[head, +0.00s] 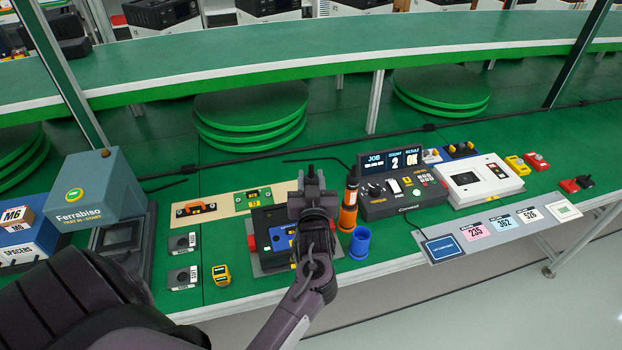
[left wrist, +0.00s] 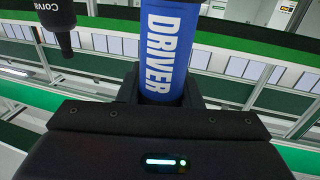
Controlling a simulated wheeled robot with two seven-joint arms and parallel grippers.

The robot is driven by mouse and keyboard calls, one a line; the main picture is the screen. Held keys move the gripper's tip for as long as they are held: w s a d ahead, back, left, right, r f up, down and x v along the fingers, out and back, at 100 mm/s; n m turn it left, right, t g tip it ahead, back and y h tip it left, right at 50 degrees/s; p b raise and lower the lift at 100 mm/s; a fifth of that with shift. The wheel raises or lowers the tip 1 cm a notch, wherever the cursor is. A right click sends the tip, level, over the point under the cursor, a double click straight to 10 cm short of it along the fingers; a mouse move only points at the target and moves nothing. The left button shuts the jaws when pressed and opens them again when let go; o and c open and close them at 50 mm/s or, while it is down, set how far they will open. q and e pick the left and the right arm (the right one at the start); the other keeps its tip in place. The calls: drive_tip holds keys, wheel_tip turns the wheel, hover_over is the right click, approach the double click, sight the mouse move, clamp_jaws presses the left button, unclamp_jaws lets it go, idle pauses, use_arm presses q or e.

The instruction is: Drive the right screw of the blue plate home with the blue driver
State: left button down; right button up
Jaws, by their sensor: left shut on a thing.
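My left gripper (head: 310,205) is over the work fixture and seen from above. In the left wrist view it is shut on the blue driver (left wrist: 168,45), whose white lettering reads DRIVER. In the head view the gripper and arm hide the driver and its tip. The blue plate (head: 280,240) shows partly at the left of the gripper, in the dark fixture (head: 262,222). Its right side and right screw are hidden, so I cannot tell whether the driver touches the screw. My right gripper is not in view.
An orange driver (head: 348,208) stands close right of my gripper, with an empty blue holder (head: 360,243) in front. A controller (head: 400,190) shows count 2 and OK. A yellow device (head: 221,275) and two grey blocks lie left. The Ferrabiso box (head: 95,190) stands far left.

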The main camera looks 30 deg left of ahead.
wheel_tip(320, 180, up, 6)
drive_tip(key=p, duration=0.5)
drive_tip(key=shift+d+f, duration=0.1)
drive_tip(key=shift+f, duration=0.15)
